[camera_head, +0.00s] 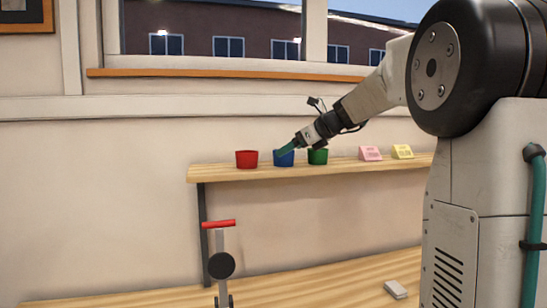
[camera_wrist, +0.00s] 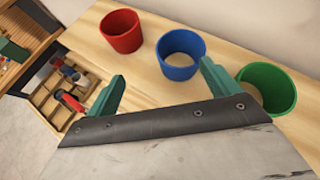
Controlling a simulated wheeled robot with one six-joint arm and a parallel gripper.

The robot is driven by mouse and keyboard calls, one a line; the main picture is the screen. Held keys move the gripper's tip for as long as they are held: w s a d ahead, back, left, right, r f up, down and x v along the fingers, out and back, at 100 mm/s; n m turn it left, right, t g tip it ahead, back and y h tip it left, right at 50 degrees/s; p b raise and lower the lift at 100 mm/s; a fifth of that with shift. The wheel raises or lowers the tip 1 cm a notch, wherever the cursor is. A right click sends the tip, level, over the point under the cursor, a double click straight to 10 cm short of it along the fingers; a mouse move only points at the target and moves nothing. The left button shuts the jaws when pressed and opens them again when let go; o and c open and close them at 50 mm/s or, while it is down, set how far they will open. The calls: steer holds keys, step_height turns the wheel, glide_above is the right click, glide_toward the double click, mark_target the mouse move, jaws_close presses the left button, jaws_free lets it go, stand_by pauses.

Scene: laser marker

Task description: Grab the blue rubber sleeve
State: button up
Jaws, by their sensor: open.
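The blue rubber sleeve (camera_head: 284,159) is a short, open-topped cup shape standing on the wooden shelf between a red and a green one. It also shows in the wrist view (camera_wrist: 181,58), upright and hollow. My gripper (camera_head: 279,152) reaches down from the right, its tips overlapping the top of the blue sleeve in the head view. In the wrist view my gripper (camera_wrist: 160,71) is open, with two green fingers spread apart and nothing between them. The blue sleeve lies beyond the fingertips, closer to the right finger. I cannot tell whether that finger touches it.
The red sleeve (camera_wrist: 121,31) stands left of the blue one, and the green sleeve (camera_wrist: 266,89) stands right, close to my right finger. Pink (camera_head: 370,153) and yellow (camera_head: 402,152) blocks sit farther right on the shelf (camera_head: 222,175). A wooden organizer (camera_wrist: 48,96) holds tools below.

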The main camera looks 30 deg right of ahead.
mark_target(291, 166)
steer(key=w, duration=0.1)
steer(key=d+m, duration=0.1)
steer(key=w+d, duration=0.1)
steer(key=shift+w+d+r+m+t, duration=0.1)
steer(key=shift+w+r+m+t, duration=0.15)
steer(key=shift+w+m+t, duration=0.05)
steer(key=shift+x, duration=1)
steer(key=shift+w+f, duration=0.3)
steer(key=shift+w, duration=0.15)
steer(key=x, duration=0.4)
steer(key=shift+f, duration=0.1)
steer(key=c, duration=1)
